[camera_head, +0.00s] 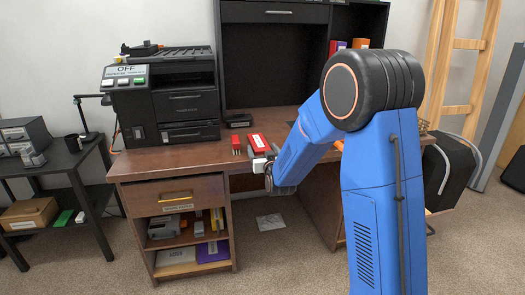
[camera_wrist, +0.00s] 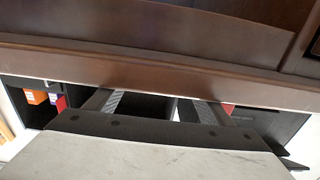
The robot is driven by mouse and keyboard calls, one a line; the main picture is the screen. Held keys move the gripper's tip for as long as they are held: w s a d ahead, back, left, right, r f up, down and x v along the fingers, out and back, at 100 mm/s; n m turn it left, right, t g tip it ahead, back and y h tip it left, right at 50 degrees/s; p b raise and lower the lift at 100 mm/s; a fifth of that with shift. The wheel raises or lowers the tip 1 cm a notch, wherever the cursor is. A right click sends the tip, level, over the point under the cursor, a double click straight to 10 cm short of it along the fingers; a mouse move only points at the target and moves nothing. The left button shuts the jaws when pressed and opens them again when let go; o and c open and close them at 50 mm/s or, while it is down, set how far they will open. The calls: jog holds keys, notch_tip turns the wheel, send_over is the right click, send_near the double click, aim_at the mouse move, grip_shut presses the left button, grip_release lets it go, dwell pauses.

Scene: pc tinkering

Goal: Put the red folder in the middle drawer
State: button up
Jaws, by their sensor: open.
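A red folder (camera_head: 333,47) stands upright in the right compartment of the black hutch, beside an orange one, partly hidden behind my arm. Orange and red-purple spines (camera_wrist: 60,103) also show at the left of the wrist view. The left pedestal of the desk has a shut drawer (camera_head: 150,197) with a yellow handle. The hutch has a shut black drawer (camera_head: 250,12). I cannot tell which is the middle drawer. My gripper (camera_head: 266,167) is at the desk's front edge, away from the folder. In the wrist view my gripper (camera_wrist: 166,103) is open, with nothing seen between its fingers.
A printer (camera_head: 185,105) stands at the desk's left. Small red items (camera_head: 257,141) lie on the desk (camera_head: 190,152) close to my gripper. Open shelves under the left drawer hold tools and a purple item (camera_head: 213,251). The carpet before the desk is mostly clear.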

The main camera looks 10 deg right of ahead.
jog(key=shift+s+r, duration=0.15)
jog(key=s+d+g, duration=0.3)
jog(key=s+g, duration=0.3)
jog(key=s, duration=2.1)
jog(key=s+d+g, duration=0.3)
jog(key=s+g, duration=0.4)
jog(key=s, duration=2.1)
jog(key=shift+s+r, duration=0.2)
jog(key=shift+s, duration=0.05)
jog(key=shift+o, duration=0.4)
jog(key=shift+w+d, duration=0.1)
